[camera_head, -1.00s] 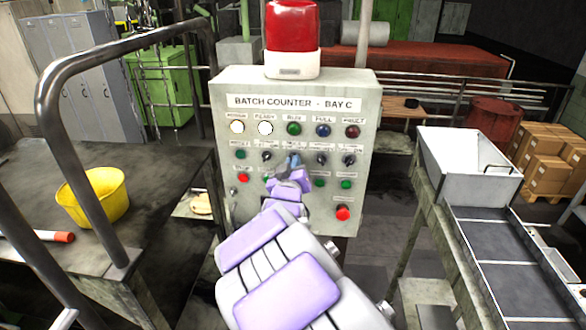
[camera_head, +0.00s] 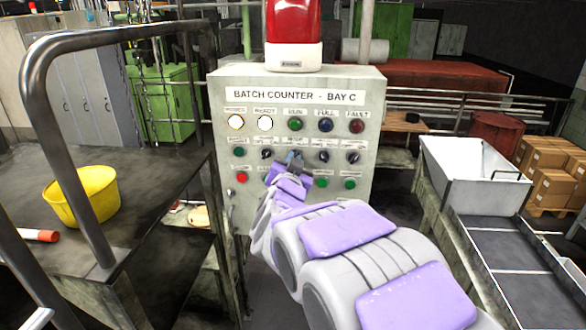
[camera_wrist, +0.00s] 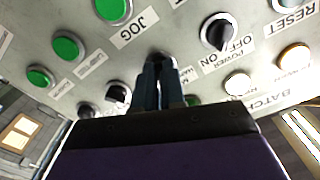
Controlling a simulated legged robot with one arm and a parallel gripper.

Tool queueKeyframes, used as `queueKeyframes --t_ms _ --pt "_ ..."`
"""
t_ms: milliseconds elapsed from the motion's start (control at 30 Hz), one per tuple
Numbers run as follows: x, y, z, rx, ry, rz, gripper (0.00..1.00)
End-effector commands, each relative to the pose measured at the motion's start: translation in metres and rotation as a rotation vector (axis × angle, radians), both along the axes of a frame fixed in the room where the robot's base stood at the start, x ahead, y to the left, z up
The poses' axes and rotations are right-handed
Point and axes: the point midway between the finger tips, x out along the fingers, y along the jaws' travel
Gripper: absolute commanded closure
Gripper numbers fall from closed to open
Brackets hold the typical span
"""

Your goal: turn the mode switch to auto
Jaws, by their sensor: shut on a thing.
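The control panel (camera_head: 215,115), a pale box headed BATCH COUNTER - BAY C, stands upright in the middle of the head view. My gripper (camera_head: 294,157) is at the middle of its row of knobs and covers the one there. In the wrist view the two dark fingers of my gripper (camera_wrist: 162,68) are closed on a dark knob (camera_wrist: 160,54) at the panel face. A label beside it begins "MA"; the rest is hidden, as is the knob's pointer, so its setting cannot be read. A black power switch (camera_wrist: 215,32), marked OFF and ON, is next to it.
Other black knobs (camera_head: 323,156) and green buttons (camera_head: 350,184) sit close around my gripper. A red beacon (camera_head: 293,40) tops the panel. A metal handrail (camera_head: 45,110) and a table with a yellow bucket (camera_head: 85,195) are left; a white hopper (camera_head: 460,180) is right.

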Motion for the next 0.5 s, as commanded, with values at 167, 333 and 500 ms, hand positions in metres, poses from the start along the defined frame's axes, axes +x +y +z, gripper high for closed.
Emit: queueKeyframes --t_ms 167,333,500 --pt "-0.0001 0.0010 0.0007 0.076 -0.007 0.002 1.00" --pt "0.0002 0.0005 0.0014 0.116 -0.008 0.001 1.00" --pt "0.0002 0.0004 0.0018 0.130 -0.008 0.001 1.00"
